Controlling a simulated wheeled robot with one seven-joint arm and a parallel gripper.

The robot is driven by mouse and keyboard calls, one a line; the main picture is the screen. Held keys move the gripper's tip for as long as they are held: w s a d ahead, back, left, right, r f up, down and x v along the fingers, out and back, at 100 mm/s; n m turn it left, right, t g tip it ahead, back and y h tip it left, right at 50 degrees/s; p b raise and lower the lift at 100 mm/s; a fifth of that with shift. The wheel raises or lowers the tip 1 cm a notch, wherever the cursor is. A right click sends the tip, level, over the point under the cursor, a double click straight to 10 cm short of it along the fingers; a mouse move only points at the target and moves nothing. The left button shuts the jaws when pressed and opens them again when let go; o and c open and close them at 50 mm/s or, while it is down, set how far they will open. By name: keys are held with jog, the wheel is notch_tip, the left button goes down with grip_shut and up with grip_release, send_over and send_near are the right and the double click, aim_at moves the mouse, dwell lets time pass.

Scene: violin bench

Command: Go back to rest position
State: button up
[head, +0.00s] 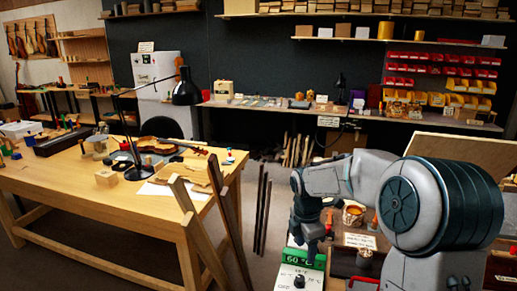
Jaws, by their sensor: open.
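My arm reaches in from the right side of the head view. It is bent at the elbow, and its wrist hangs downward over the small bench at the lower right. My gripper (311,258) is at the end of it, pointing down, just behind the green temperature display (300,264). It is small and dark here, and its jaws are open. I see nothing held in it. Whether its fingertips touch anything below is hidden.
A wooden workbench (110,195) with a violin (168,146) and a black lamp (186,90) stands at left. Wooden boards (200,225) and dark rods (262,215) stand between it and my arm. A jar (353,214) and cards sit beside my wrist.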

jog(key=s+r+m+t, duration=0.1)
jog(key=s+r+m, duration=0.1)
jog(key=s+m, duration=0.8)
jog(key=s+r+m+t, duration=0.1)
jog(key=s+r+m, duration=0.2)
jog(key=s+m, duration=0.8)
jog(key=s, duration=0.3)
jog(key=shift+s+d+r+t+y, duration=0.2)
jog(key=shift+t+y, duration=0.1)
jog(key=shift+t, duration=0.1)
